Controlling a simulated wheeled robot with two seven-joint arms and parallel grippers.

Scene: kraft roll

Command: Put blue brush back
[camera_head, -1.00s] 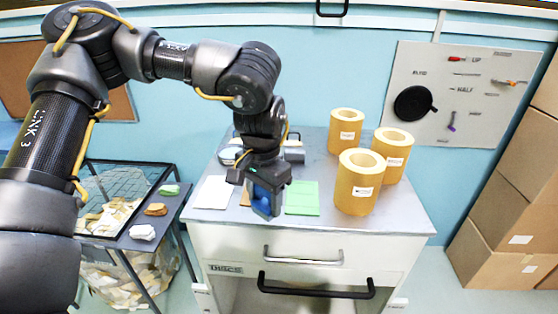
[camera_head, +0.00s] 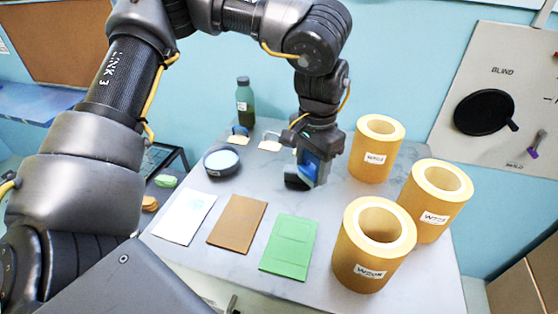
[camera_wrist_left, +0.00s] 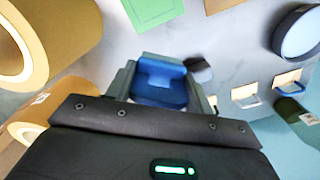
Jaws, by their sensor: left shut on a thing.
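My left gripper (camera_head: 312,178) is shut on the blue brush (camera_head: 308,168), over the back middle of the grey worktop. In the left wrist view the brush (camera_wrist_left: 160,84) shows as a blue block between both fingers; its lower end is hard to make out. Two small cream-padded stands are at the back, left of the gripper: one with a blue hoop (camera_head: 239,134), one with a white hoop (camera_head: 270,142). A dark grey piece (camera_head: 296,182) shows close beside the fingers; I cannot tell whether they touch. My right gripper is not in view.
Three yellow rolls (camera_head: 376,245) stand right of the gripper. White (camera_head: 185,216), brown (camera_head: 237,224) and green (camera_head: 289,247) sheets lie in front. A round dark tin (camera_head: 221,162) and a green bottle (camera_head: 245,102) stand at left and back. Bare worktop (camera_head: 265,180) lies between tin and gripper.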

